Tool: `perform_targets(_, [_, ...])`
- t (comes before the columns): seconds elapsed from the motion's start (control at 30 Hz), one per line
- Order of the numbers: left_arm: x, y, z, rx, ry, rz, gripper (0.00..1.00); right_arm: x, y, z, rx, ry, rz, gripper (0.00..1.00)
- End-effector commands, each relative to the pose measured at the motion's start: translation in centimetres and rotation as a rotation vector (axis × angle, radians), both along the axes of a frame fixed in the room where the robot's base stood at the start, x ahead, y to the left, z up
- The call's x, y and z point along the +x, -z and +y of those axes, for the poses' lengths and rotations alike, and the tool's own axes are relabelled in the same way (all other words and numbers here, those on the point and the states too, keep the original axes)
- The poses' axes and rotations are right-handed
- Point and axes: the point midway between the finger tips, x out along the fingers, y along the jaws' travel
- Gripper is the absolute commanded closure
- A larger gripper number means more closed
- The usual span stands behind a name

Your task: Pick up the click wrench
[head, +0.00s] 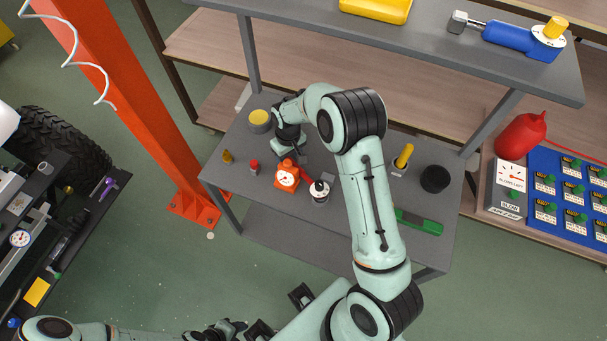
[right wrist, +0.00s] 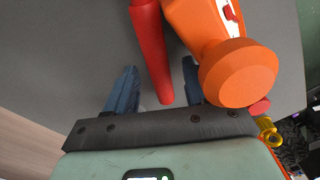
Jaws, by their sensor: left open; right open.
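A red tapered handle (right wrist: 150,50), possibly the click wrench, lies in line with the gap between my right fingers in the right wrist view. In the head view its red part (head: 307,181) shows small beside the orange dial tool. My right gripper (right wrist: 158,72) is open, one blue finger on each side of the handle's narrow end; I cannot tell whether they touch it. In the head view my right arm reaches over the table, and its wrist partly hides the gripper. My left gripper (head: 222,329) is open and empty at the bottom left, away from the table.
The orange dial tool (head: 287,177) is close by; its round knob (right wrist: 238,72) sits right beside the right finger. A white-and-black round item (head: 319,191), a red-capped item (head: 254,167) and a yellow-topped tin (head: 260,121) stand around on the grey table (head: 230,191). A shelf (head: 425,32) is behind.

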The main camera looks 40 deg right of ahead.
Motion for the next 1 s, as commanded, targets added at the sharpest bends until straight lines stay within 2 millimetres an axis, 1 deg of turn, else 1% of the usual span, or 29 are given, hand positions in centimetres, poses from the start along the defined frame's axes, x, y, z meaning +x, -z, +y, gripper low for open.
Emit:
perform_targets(0.1, [0.0,0.0,0.0,0.000,0.000,0.000,0.57,0.0,0.0,0.0,0.000,0.000,-0.001,0.46])
perform_targets(0.17, [0.0,0.0,0.0,0.000,0.000,0.000,0.57,0.0,0.0,0.0,0.000,0.000,-0.001,0.65])
perform_targets(0.2, [0.0,0.0,0.0,0.000,0.000,0.000,0.57,0.0,-0.1,0.0,0.000,0.000,-0.001,0.78])
perform_targets(0.27, [0.0,0.0,0.0,0.000,0.000,0.000,0.57,0.0,-0.1,0.0,0.000,0.000,-0.001,0.98])
perform_targets(0.3, [0.0,0.0,0.0,0.000,0.000,0.000,0.57,0.0,-0.1,0.0,0.000,0.000,-0.001,1.00])
perform_targets(0.57, [0.0,0.0,0.0,0.000,0.000,0.000,0.57,0.1,-0.2,0.0,0.000,0.000,-0.002,1.00])
perform_targets(0.67, [0.0,0.0,0.0,0.000,0.000,0.000,0.57,0.1,-1.0,0.0,-0.001,0.000,-0.005,1.00])
perform_targets(0.77, [0.0,-0.1,0.0,0.000,0.000,0.000,0.57,0.2,-2.7,0.0,-0.001,-0.001,-0.007,1.00])
perform_targets(1.0, [0.1,-0.3,0.0,0.001,-0.001,-0.002,0.57,0.2,-7.5,0.0,0.000,-0.001,-0.007,1.00])
